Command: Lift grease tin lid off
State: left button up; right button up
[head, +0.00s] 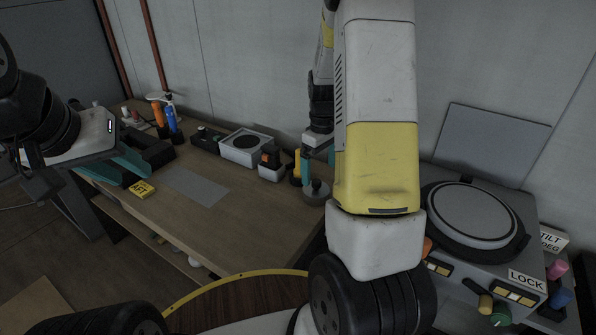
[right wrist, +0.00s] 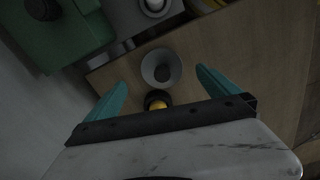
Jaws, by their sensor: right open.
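A round grey tin with a small knob on its lid, which I take as the grease tin (head: 316,194), stands near the right end of the wooden bench. In the right wrist view its round grey top (right wrist: 161,68) shows from above, with a darker centre. My right gripper (head: 317,158) points down over it. Its teal fingers (right wrist: 160,88) are spread apart with the tin ahead between them, not visibly touching it. My left gripper (head: 118,165) is open and empty over the left end of the bench. My right forearm hides the bench right of the tin.
A yellow-and-black item (right wrist: 157,100) stands close to the tin. A yellow AFT block (head: 142,189) and grey mat (head: 195,186) lie further left. The front middle bench is clear.

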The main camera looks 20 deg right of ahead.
aim_at(317, 181)
jog(key=f, duration=0.6)
jog(key=shift+w+a+f, duration=0.2)
jog(key=shift+w+a, duration=0.05)
jog(key=shift+c, duration=0.2)
jog(key=c, duration=1.3)
jog(key=shift+c, duration=0.2)
jog(key=shift+r, duration=0.1)
